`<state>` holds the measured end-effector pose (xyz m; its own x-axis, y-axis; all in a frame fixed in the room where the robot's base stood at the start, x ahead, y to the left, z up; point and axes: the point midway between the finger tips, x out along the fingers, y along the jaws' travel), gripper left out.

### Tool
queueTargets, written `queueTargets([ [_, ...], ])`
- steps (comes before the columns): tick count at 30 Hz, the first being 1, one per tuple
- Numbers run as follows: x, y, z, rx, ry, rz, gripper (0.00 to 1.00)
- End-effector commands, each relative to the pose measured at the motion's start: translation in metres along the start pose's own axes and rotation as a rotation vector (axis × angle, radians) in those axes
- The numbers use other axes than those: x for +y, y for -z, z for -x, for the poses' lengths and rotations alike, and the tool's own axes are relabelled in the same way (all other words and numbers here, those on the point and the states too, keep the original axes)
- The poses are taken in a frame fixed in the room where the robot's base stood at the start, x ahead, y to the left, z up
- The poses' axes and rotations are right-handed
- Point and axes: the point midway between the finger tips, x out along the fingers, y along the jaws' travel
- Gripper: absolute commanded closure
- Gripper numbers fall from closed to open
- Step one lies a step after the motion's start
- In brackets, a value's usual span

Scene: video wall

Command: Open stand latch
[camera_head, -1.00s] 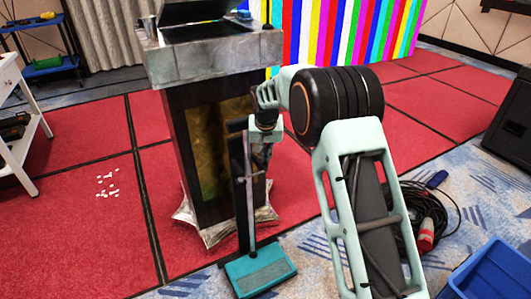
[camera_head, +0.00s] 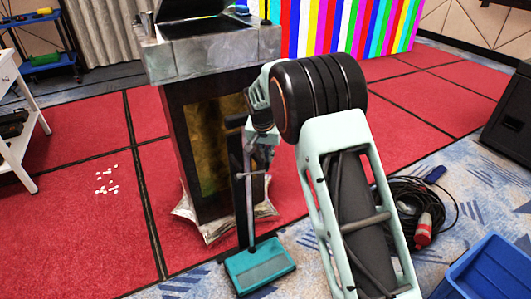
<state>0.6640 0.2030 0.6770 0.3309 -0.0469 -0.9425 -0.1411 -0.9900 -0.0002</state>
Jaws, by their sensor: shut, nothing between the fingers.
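A slim dark stand (camera_head: 240,190) rises upright from a teal base (camera_head: 260,266) in front of the podium. A small pale crossbar (camera_head: 251,175), which looks like the latch, sits partway up the post. My gripper (camera_head: 263,158) points down just right of the post's upper part, slightly above the crossbar. It is shut and empty. I cannot tell whether it touches the stand or the crossbar. My arm comes in from the lower right and hides part of the area right of the stand.
A podium (camera_head: 215,67) with a grey stone-like top stands just behind the stand. A coiled cable (camera_head: 412,212) and a blue crate (camera_head: 490,275) lie at the right. A black speaker (camera_head: 508,120) stands at the right edge. Red carpet at the left is mostly clear, with small white scraps (camera_head: 106,180).

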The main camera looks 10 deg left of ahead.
Motion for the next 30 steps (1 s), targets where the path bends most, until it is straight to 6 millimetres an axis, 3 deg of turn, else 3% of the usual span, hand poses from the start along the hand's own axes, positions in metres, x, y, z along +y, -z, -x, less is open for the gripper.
queueTargets([
  [14, 0.016, -0.04, 0.016, -0.001, -0.153, -0.421, 1.0],
  [30, 0.012, -0.086, 0.034, 0.001, -0.323, -0.906, 1.0],
])
